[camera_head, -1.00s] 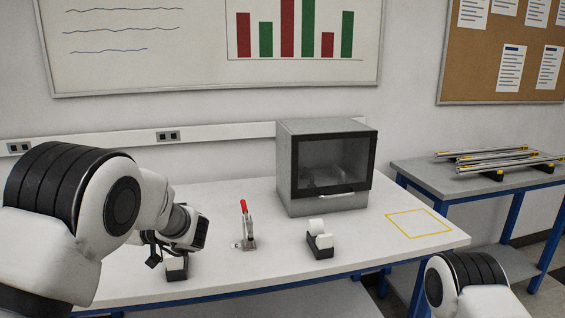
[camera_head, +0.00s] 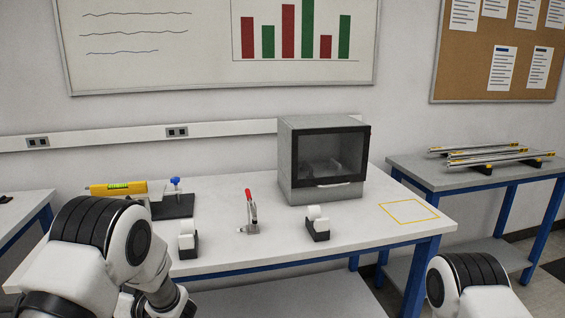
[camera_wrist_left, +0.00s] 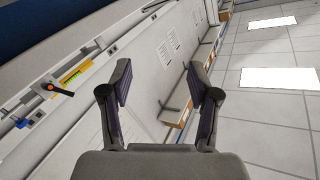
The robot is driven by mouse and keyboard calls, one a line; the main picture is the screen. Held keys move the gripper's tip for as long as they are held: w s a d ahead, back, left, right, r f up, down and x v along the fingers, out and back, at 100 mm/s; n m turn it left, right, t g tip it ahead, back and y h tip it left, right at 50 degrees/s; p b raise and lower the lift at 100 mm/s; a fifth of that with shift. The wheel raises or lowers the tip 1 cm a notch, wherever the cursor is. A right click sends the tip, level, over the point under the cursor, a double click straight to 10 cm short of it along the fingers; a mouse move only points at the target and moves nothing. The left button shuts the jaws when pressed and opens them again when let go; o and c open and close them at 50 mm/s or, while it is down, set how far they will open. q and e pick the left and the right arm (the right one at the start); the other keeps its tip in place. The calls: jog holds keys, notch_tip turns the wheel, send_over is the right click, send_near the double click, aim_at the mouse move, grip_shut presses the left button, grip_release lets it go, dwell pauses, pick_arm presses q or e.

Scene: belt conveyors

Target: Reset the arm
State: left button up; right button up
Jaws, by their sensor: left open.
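My left arm (camera_head: 100,250) comes in from the lower left of the head view, in front of the table's front edge. Its gripper is out of sight there, below the picture. In the left wrist view my left gripper (camera_wrist_left: 162,98) is open, with nothing between its two fingers. Beyond the fingers are the wall and ceiling. Only the upper part of my right arm (camera_head: 465,285) shows at the lower right of the head view. Its gripper is not in view.
The white table (camera_head: 280,245) holds a grey box with a dark window (camera_head: 301,160), a red-handled clamp (camera_head: 250,215), two black holders with white rolls (camera_head: 318,225) (camera_head: 188,240), and a yellow tool (camera_head: 118,188) on the left. A yellow outlined square (camera_head: 409,212) is empty.

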pick_arm(q)
jog(key=s+d+f+m+t+h, duration=0.1)
jog(key=s+f+m+h, duration=0.25)
jog(key=f, duration=0.55)
jog(key=s+d+f+m+t+h, duration=0.1)
jog(key=s+f+m+h, duration=0.3)
jog(key=f, duration=0.5)
jog(key=s+d+f+m+g+h, duration=0.1)
jog(key=s+d+f+h, duration=0.1)
jog(key=s+d+f, duration=0.3)
jog(key=s+d+f+m+g+h, duration=0.1)
jog(key=s+f+m+h, duration=0.15)
jog(key=s, duration=0.45)
jog(key=s+d+f+n+g+h, duration=0.1)
jog(key=s+d+g+h, duration=0.3)
jog(key=s+d, duration=0.4)
jog(key=s+f+h, duration=0.1)
jog(key=s, duration=0.5)
jog(key=shift+d+g, duration=0.15)
jog(key=shift+g, duration=0.15)
